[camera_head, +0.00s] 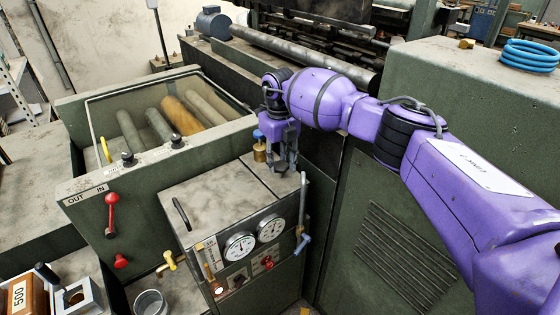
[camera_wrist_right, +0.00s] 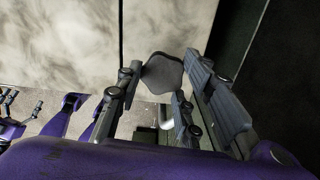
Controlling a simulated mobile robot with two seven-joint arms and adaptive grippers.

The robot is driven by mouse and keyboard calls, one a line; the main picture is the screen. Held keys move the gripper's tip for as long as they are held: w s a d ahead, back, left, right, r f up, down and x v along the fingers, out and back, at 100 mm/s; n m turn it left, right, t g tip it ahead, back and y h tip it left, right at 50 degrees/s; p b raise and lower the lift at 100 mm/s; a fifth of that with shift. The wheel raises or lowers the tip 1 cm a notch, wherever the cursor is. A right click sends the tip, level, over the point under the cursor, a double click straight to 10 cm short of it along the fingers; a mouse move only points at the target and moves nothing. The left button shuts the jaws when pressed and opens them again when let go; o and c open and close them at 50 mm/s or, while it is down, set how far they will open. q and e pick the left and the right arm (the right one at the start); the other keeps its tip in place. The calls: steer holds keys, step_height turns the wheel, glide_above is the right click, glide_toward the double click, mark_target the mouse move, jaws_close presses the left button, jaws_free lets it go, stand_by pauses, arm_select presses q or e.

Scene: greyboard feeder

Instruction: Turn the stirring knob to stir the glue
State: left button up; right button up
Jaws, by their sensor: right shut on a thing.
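In the right wrist view, a dark grey knob (camera_wrist_right: 163,73) with a rounded, lobed outline sits between the fingers of my right gripper (camera_wrist_right: 165,90), above a pale, stained surface. I take it as the stirring knob. The gripper is shut on it. In the head view, my right gripper (camera_head: 284,162) points down over the back right part of the gauge cabinet's top (camera_head: 225,195). There the fingers and arm hide the knob, so I cannot tell its turn angle. My left gripper is not in view.
A brass fitting with a blue cap (camera_head: 259,150) stands just left of the gripper. A grey upright lever (camera_head: 302,205) stands at the cabinet's right edge, near two gauges (camera_head: 240,246). Blue hose (camera_head: 530,55) lies on the right cabinet.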

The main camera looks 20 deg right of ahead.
mark_target(278, 166)
steer(key=shift+s+a+f, duration=0.2)
steer(key=shift+a+f, duration=0.05)
steer(key=shift+f, duration=0.05)
steer(key=o, duration=1)
steer(key=shift+o, duration=0.2)
steer(key=shift+r, duration=0.2)
steer(key=shift+w, duration=0.1)
steer(key=shift+d+r, duration=0.1)
steer(key=shift+r, duration=0.15)
step_height(278, 166, up, 11)
steer(key=shift+r, duration=0.2)
steer(key=shift+f, duration=0.1)
